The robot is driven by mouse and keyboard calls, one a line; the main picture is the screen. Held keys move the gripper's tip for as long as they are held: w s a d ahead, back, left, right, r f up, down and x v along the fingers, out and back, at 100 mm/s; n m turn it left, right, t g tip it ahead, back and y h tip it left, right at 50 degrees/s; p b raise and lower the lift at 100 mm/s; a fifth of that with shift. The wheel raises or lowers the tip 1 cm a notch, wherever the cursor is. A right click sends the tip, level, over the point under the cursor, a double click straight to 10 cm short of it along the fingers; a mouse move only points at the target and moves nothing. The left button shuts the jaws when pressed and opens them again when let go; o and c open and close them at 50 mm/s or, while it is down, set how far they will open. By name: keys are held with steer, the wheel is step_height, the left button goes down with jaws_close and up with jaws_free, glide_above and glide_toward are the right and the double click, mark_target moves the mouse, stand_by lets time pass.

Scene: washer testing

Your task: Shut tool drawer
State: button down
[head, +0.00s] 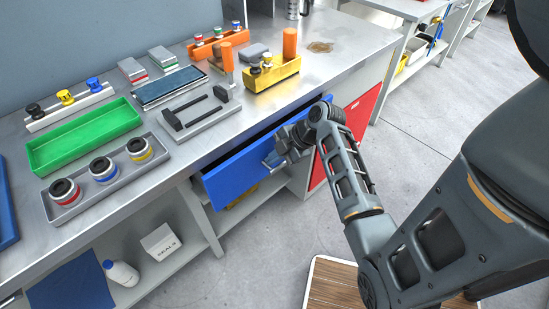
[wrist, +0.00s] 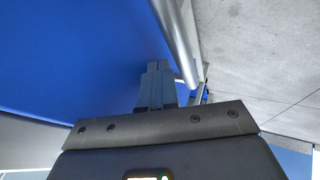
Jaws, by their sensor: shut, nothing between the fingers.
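The blue tool drawer (head: 236,174) sits under the front edge of the steel workbench and stands partly out, with a dark gap between its front and the bench edge. Its blue front (wrist: 75,50) fills the left of the wrist view. A grey bar handle (wrist: 177,42) runs along it, just right of my fingers. My gripper (head: 272,160) is at the drawer front by the handle. In the wrist view my gripper (wrist: 157,68) has its fingers together, with nothing between them. I cannot tell whether the fingertips touch the drawer front.
The bench top holds a green tray (head: 85,135), a grey tray with several jars (head: 58,209), a hammer tray (head: 205,119) and a yellow tool holder (head: 272,76). A red cabinet front (head: 362,112) is right of the drawer. The floor (head: 430,120) in front is mostly clear.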

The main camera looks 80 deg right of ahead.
steer(key=a+v, duration=0.1)
steer(key=v, duration=0.6)
steer(key=s+d+f+n+t+h+b, duration=0.4)
steer(key=s+d+n+h+b, duration=0.15)
steer(key=s+n, duration=0.45)
steer(key=s+d+f+n+t+h+b, duration=0.45)
steer(key=s+d+n, duration=0.25)
steer(key=s+n, duration=0.3)
steer(key=x, duration=1.3)
steer(key=shift+d+r+m+g+h, duration=0.3)
steer(key=shift+d+m+g, duration=0.1)
steer(key=shift+d, duration=0.1)
